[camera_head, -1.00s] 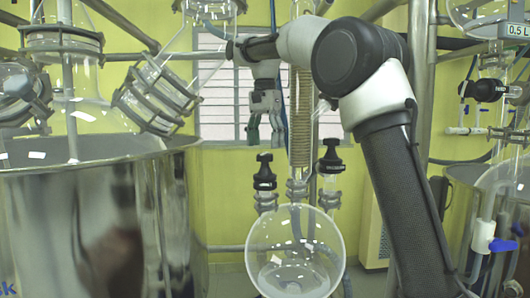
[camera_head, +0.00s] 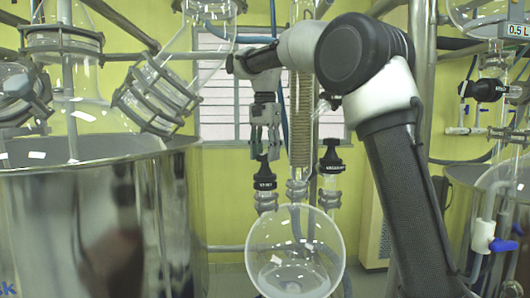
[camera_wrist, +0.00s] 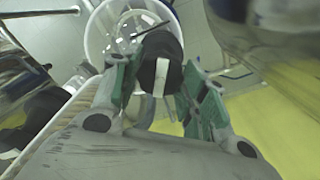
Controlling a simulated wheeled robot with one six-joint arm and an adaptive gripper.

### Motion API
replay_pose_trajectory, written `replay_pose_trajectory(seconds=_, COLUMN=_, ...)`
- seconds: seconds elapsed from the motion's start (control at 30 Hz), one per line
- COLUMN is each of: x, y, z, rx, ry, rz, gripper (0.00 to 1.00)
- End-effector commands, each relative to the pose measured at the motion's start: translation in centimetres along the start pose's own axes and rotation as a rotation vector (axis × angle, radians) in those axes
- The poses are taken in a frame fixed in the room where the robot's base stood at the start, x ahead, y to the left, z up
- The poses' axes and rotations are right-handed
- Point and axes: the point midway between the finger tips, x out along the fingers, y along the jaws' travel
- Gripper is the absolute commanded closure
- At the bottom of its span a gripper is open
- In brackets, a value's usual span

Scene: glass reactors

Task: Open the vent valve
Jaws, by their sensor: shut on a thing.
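Two black valve knobs stand side by side on glass necks above the round glass flask (camera_head: 295,262). I take the left knob (camera_head: 264,180) as the vent valve; its white label is too small to read surely. My gripper (camera_head: 264,156) points down over this left knob and is shut on its top. In the wrist view the black knob (camera_wrist: 160,58), with a white stripe, sits between the green-padded fingertips of my gripper (camera_wrist: 158,85). The right knob (camera_head: 331,160) stands free, apart from my gripper.
A coiled glass column (camera_head: 301,125) rises close to the right of my gripper. A large steel vessel (camera_head: 90,225) fills the left, with a clamped glass joint (camera_head: 155,95) above it. A steel post (camera_head: 417,60) and more glassware with a blue-handled valve (camera_head: 503,245) stand right.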

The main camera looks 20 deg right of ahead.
Motion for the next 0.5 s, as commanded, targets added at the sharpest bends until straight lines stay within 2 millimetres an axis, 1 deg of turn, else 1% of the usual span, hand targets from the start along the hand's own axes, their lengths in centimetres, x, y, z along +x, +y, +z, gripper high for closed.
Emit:
replay_pose_trajectory(seconds=0.27, x=-0.02, y=-0.01, z=-0.01, rx=-0.084, ry=0.000, rz=0.000, gripper=0.80)
replay_pose_trajectory(seconds=0.5, x=-0.03, y=-0.02, z=-0.01, rx=-0.264, ry=0.001, rz=0.000, gripper=0.80)
